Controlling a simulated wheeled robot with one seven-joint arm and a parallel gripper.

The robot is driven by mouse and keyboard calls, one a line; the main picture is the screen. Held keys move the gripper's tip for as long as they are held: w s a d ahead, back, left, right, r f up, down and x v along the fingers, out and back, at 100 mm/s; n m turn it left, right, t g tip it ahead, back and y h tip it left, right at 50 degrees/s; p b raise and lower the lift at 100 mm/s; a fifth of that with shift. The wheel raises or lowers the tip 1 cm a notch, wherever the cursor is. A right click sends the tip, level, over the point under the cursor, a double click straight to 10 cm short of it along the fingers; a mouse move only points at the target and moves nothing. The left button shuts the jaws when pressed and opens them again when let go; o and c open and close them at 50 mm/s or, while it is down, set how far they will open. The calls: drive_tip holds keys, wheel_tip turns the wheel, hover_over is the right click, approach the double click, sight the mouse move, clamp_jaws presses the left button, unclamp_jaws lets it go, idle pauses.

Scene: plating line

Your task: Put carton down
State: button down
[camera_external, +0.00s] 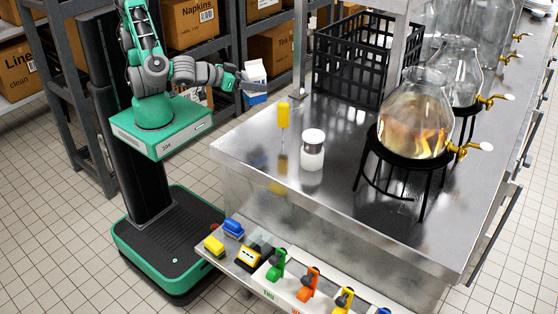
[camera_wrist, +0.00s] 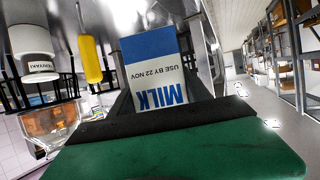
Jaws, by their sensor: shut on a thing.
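A blue and white milk carton (camera_external: 256,76) is in my gripper (camera_external: 243,86), at the left of the steel counter (camera_external: 255,150) and above the height of its top. My gripper is shut on the carton. In the wrist view the carton (camera_wrist: 157,72) shows its MILK label upside down, because the wrist camera is turned over. The dark gripper fingers (camera_wrist: 150,112) lie along the near end of the carton. The carton's far side is hidden.
Glass dispensers (camera_external: 415,115) on black stands fill the right. A shelf with colored tools (camera_external: 277,263) runs along the front.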

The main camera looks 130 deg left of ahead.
drive_tip(key=w+d+r+m+t+h, duration=0.2)
drive_tip(key=w+d+m+t+h, duration=0.15)
drive_tip(key=w+d, duration=0.35)
drive_tip(key=w+d+r+m+t+h, duration=0.3)
drive_tip(key=w+d+m, duration=0.2)
drive_tip(key=w, duration=0.4)
drive_tip(key=w+a+f+m+h+b, duration=0.1)
drive_tip(key=w+a, duration=0.1)
drive_tip(key=w, duration=0.2)
drive_tip(key=w+a+m+t+h+b, duration=0.1)
drive_tip(key=w+a+h, duration=0.1)
drive_tip(key=w+a, duration=0.1)
drive_tip(key=w+a+f+m+h+b, duration=0.1)
drive_tip(key=w+a+b, duration=0.1)
drive_tip(key=w, duration=0.3)
drive_tip(key=shift+w+a+f+m+t+h, duration=0.25)
drive_tip(key=shift+w+a+f+m+h, duration=0.1)
drive_tip(key=shift+a, duration=0.15)
drive_tip(key=w+a+f+h+b, duration=0.1)
drive_tip(key=w+a+f+b, duration=0.15)
drive_tip(key=a, duration=1.05)
drive_tip(key=shift+m, duration=0.4)
drive_tip(key=f, duration=1)
drive_tip(key=shift+s+f, duration=0.2)
drive_tip(key=shift+s, duration=0.05)
